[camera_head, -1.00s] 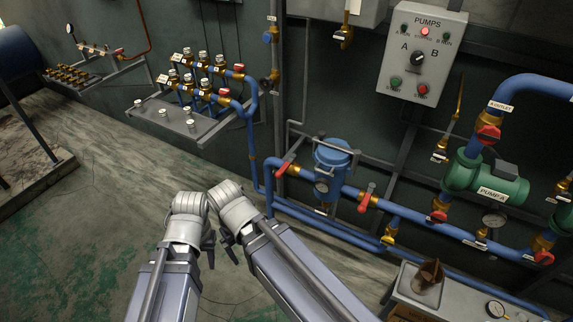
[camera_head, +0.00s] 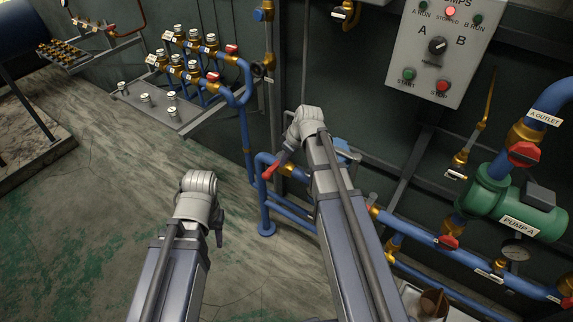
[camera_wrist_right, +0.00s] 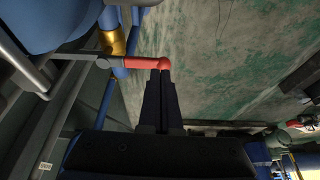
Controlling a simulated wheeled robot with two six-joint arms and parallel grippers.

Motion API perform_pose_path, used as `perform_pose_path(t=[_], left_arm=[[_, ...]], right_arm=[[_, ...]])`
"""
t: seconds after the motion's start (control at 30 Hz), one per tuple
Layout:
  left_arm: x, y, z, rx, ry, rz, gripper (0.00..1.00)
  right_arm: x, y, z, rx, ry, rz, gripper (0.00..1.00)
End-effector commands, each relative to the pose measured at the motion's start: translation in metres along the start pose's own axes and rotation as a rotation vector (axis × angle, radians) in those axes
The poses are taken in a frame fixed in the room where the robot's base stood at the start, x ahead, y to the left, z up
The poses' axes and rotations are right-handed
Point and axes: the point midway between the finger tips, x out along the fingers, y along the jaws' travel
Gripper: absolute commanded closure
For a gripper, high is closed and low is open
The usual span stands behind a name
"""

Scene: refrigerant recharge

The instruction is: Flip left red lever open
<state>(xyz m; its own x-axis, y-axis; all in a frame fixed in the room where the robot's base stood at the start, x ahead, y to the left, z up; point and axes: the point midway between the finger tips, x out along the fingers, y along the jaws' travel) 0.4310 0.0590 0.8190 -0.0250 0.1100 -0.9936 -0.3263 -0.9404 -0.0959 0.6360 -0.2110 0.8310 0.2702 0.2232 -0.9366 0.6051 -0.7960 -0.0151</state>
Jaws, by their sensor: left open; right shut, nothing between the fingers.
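The left red lever (camera_head: 270,171) sits on the brass valve of the blue pipe, left of the blue filter canister (camera_head: 341,147), and slants down to the left. In the right wrist view the lever (camera_wrist_right: 147,63) lies across the tips of my right gripper (camera_wrist_right: 165,74), whose fingers are shut with nothing between them. The tips touch or nearly touch the lever's end; I cannot tell which. In the head view my right gripper (camera_head: 284,157) is just above the lever. My right arm hides most of the canister. My left gripper (camera_head: 219,236) is open and empty, low over the floor.
A pump control box (camera_head: 436,47) hangs at upper right, above the green pump A (camera_head: 512,205). Other red-handled valves (camera_head: 447,242) line the lower pipe. A manifold shelf (camera_head: 190,118) is at upper left. The floor (camera_head: 90,190) on the left is clear.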

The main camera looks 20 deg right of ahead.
Motion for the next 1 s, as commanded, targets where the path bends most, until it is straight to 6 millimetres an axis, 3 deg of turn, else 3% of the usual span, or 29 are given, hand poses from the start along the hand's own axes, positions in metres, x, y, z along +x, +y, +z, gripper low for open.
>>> perform_pose_path(t=[0.13,0.63,1.0], left_arm=[[0.003,0.0,0.0,0.0,0.0,0.0,0.57],[0.007,0.001,0.0,0.0,0.0,0.0,0.57],[0.043,0.004,-0.002,0.0,0.0,0.0,0.57]], right_arm=[[0.001,0.015,0.001,-0.014,0.021,0.007,1.0],[0.004,0.015,0.002,-0.017,0.023,0.008,1.0],[0.043,0.016,0.002,-0.017,0.023,0.008,1.0]])
